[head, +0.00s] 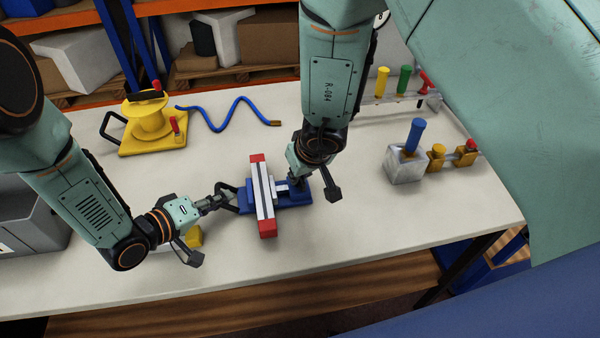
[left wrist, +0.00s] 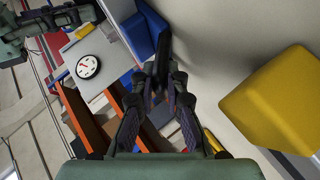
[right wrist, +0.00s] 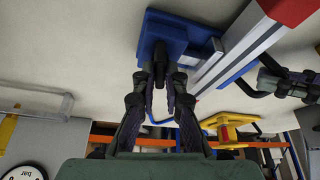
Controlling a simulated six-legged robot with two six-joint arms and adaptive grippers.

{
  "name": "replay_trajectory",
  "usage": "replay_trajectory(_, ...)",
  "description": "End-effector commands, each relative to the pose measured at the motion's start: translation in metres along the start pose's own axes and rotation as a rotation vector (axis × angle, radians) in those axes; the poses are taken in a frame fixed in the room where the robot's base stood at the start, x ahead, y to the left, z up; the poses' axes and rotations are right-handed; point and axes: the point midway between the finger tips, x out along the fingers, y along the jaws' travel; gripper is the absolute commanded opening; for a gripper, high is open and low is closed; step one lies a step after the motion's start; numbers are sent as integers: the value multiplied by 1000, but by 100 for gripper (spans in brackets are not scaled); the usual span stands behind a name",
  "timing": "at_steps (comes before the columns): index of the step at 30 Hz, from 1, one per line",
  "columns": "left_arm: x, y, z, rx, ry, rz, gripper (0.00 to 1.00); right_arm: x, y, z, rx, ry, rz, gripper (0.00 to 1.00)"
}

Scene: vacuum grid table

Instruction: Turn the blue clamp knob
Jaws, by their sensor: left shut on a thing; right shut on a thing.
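The clamp has a blue base (head: 290,198) and a pale bar with red ends (head: 267,228), and lies mid-table. My left gripper (head: 222,202) is at its left side, shut on a black handle (left wrist: 160,58). My right gripper (head: 293,165) is at the base's right end. In the right wrist view its fingers (right wrist: 161,78) are shut on a dark part (right wrist: 160,52) beside the blue base (right wrist: 165,32). My fingers and arm hide much of that part, and I cannot make out a separate blue knob on this clamp.
A yellow reel device (head: 150,125) and a blue coiled hose (head: 235,115) lie at the back. A grey block with a blue handle (head: 415,135) stands at the right. A yellow block (left wrist: 275,100) is near my left gripper. The front right table (head: 400,225) is clear.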

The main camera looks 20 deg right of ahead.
Motion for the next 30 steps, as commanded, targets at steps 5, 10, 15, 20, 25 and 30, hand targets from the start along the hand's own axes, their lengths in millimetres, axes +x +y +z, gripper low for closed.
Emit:
replay_trajectory(5,0,0,1,0,-3,1,0,-1,-1,-2,20,6,6,0)
replay_trajectory(10,0,0,1,0,-3,1,0,-1,0,-2,22,6,7,0)
replay_trajectory(15,0,0,1,0,-3,1,0,-1,0,-2,22,6,7,0)
replay_trajectory(20,0,0,1,0,-3,1,0,-1,0,-2,21,5,7,21)
replay_trajectory(25,0,0,0,1,-2,1,0,0,0,-1,21,3,8,34)
replay_trajectory(30,0,0,0,1,-1,1,0,0,0,-1,21,2,8,34)
